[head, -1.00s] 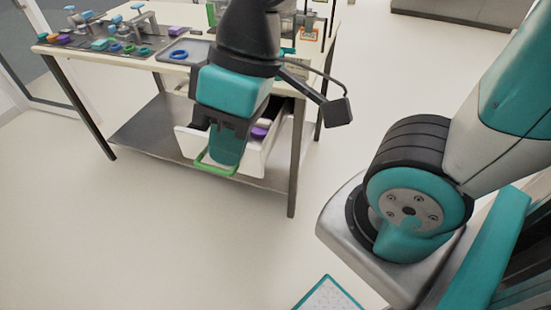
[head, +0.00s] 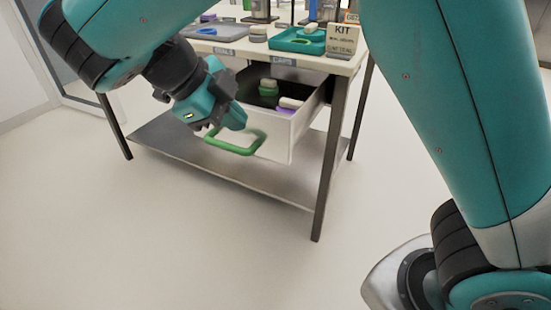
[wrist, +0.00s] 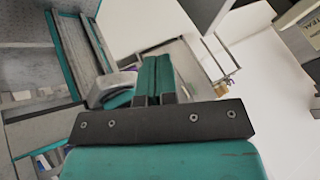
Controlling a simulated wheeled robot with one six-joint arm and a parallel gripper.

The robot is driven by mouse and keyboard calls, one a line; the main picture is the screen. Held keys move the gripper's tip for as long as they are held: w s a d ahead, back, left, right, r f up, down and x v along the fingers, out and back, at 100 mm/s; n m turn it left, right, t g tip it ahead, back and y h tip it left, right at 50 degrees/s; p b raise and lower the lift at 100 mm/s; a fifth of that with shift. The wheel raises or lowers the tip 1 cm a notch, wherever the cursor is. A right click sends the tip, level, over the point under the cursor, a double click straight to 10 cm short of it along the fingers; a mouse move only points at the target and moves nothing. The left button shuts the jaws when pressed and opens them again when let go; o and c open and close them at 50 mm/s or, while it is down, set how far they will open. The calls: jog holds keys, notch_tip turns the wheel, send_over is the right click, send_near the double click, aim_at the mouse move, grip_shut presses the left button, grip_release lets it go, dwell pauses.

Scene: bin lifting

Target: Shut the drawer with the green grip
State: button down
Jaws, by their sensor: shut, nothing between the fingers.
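The white drawer (head: 277,146) under the table stands open in the head view. Its green grip (head: 236,147) sticks out at the front. Inside the drawer lie a green item (head: 268,87), a white item (head: 291,103) and a purple item (head: 285,111). My gripper (head: 234,118) is shut and empty. In the head view it overlaps the upper left of the grip and the drawer front; whether it touches them I cannot tell. The wrist view shows my shut fingers (wrist: 154,80), but I cannot make out the grip there.
The table top (head: 330,62) above carries a teal tray (head: 298,41), a grey tray (head: 217,31) and a KIT sign (head: 342,38). A metal shelf (head: 180,145) lies below the drawer. A table leg (head: 328,170) stands right of it. The floor in front is clear.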

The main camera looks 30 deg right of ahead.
jog(key=b, duration=0.5)
send_near(288, 148)
notch_tip(288, 148, down, 4)
jog(key=s, duration=0.3)
jog(key=shift+w+d+f+m, duration=0.25)
jog(key=shift+w+d+m, duration=0.15)
jog(key=shift+w+d, duration=1)
jog(key=shift+d, duration=0.15)
